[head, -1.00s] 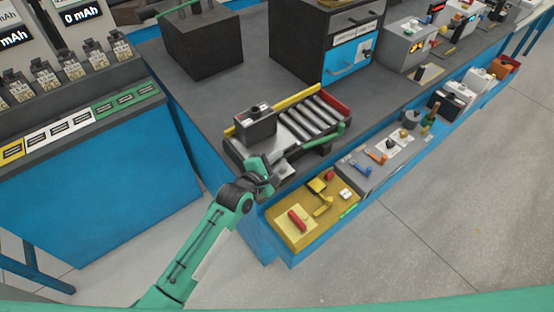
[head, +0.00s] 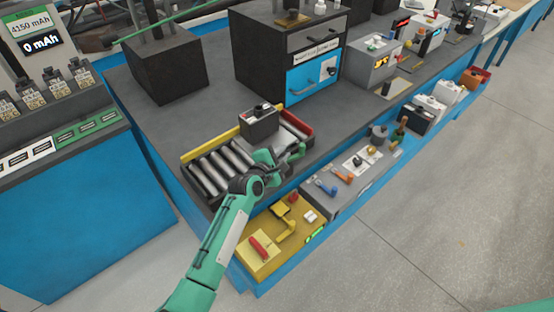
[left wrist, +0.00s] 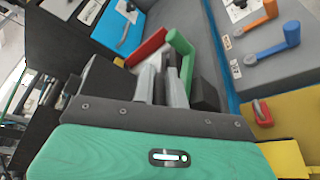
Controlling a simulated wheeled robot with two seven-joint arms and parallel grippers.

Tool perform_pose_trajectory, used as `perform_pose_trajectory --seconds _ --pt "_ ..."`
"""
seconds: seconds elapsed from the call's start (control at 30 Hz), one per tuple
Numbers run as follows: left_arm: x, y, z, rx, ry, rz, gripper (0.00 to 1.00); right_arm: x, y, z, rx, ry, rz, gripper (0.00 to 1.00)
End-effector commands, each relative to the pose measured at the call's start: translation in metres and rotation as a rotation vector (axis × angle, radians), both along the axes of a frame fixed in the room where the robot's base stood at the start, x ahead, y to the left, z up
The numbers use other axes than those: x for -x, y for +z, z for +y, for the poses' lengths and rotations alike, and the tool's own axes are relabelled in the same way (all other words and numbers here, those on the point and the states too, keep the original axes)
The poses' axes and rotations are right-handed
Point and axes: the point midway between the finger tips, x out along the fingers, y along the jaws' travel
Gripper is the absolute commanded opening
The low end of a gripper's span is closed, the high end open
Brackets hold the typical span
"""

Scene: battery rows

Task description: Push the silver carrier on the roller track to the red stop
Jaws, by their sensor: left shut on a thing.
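The roller track (head: 208,172) lies on the near side of the dark bench, with its red stop (head: 298,123) at the right end. A black battery-like block (head: 259,123) rides on the carrier, right of the track's middle. My left gripper (head: 274,167) is at the track's front side, fingers close together, shut on what seems to be the carrier's front part. The fingertips are partly hidden. In the left wrist view, the fingers (left wrist: 164,82) point toward the red stop (left wrist: 147,47).
A green bar (left wrist: 181,55) runs close beside the fingers at the track's front. A yellow rail (head: 213,145) borders the track's back. A yellow tray (head: 257,262) and a grey tool panel (head: 340,188) lie along the bench front. A dark cabinet (head: 262,58) stands behind.

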Motion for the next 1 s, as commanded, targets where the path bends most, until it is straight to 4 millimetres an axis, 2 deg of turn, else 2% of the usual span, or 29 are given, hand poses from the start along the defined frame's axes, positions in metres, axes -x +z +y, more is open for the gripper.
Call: perform_pose_trajectory --seconds 0.23,0.57,0.6,0.7,1.0 --pt "-0.007 0.005 -0.003 0.000 0.006 -0.012 0.00 -0.001 0.000 0.017 -0.018 -0.005 -0.001 0.36" --pt "-0.007 0.005 -0.003 0.001 0.007 -0.012 0.00 0.003 -0.001 0.013 -0.014 -0.003 0.003 0.36" --pt "-0.007 0.005 -0.003 0.001 0.007 -0.012 0.18 0.003 -0.001 0.012 -0.013 -0.002 0.003 0.36" --pt "-0.007 0.004 -0.004 0.001 0.006 -0.010 0.33 0.003 -0.001 0.009 -0.010 -0.001 0.003 0.36" --pt "-0.004 0.001 -0.004 0.000 0.002 -0.004 0.33 0.003 -0.001 0.006 -0.006 0.000 0.003 0.36"
